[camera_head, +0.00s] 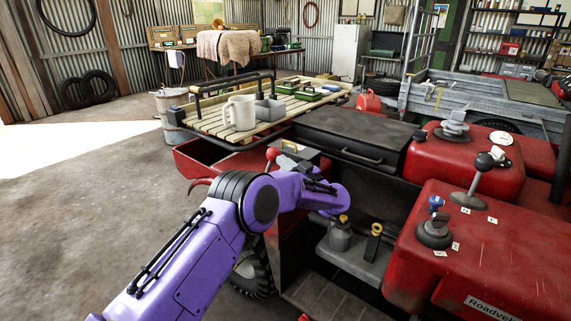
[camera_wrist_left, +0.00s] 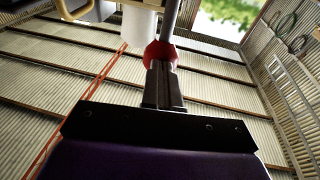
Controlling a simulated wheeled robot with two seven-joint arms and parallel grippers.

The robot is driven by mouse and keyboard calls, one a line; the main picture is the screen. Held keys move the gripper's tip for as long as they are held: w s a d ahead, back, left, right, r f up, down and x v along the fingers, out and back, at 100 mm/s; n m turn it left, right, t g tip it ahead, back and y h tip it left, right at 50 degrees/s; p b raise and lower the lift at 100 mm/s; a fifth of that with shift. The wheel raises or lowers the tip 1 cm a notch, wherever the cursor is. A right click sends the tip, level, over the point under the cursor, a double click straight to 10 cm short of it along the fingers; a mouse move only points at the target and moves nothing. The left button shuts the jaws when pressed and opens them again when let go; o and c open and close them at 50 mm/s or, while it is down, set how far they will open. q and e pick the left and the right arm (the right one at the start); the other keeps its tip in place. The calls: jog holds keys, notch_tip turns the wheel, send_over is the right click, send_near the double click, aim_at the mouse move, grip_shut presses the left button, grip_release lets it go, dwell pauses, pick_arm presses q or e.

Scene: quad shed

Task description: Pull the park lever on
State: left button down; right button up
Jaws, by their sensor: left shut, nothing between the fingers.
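A lever with a red ball knob (camera_head: 272,154) stands at the left side of the red vehicle; no label on it can be read. In the left wrist view its red knob (camera_wrist_left: 160,53) is at the fingertips, with its grey shaft running to the top edge. My right gripper is out of view.
A black lidded box (camera_head: 352,133) is to the right. Another lever with a black knob (camera_head: 485,161) stands on the red bodywork. Open floor (camera_head: 75,190) lies left.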

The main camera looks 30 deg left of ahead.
aim_at(272, 149)
pick_arm(q)
jog(key=a+r+h+p, duration=0.1)
jog(key=p, duration=0.1)
jog(key=a+r+h+p, duration=0.1)
jog(key=a+p, duration=0.1)
jog(key=a+r+g+h+p, duration=0.1)
jog(key=a+r+h+p, duration=0.1)
jog(key=p, duration=0.1)
jog(key=shift+w+n, duration=0.1)
jog(key=shift+n, duration=0.2)
jog(key=a+h+p, duration=0.3)
jog(key=a+p, duration=0.1)
jog(key=a, duration=0.2)
jog(key=shift+w+a+g+p, duration=0.15)
jog(key=shift+w+g+p, duration=0.15)
jog(key=shift+p, duration=0.05)
jog(key=shift+a, duration=0.15)
jog(key=shift+r, duration=0.1)
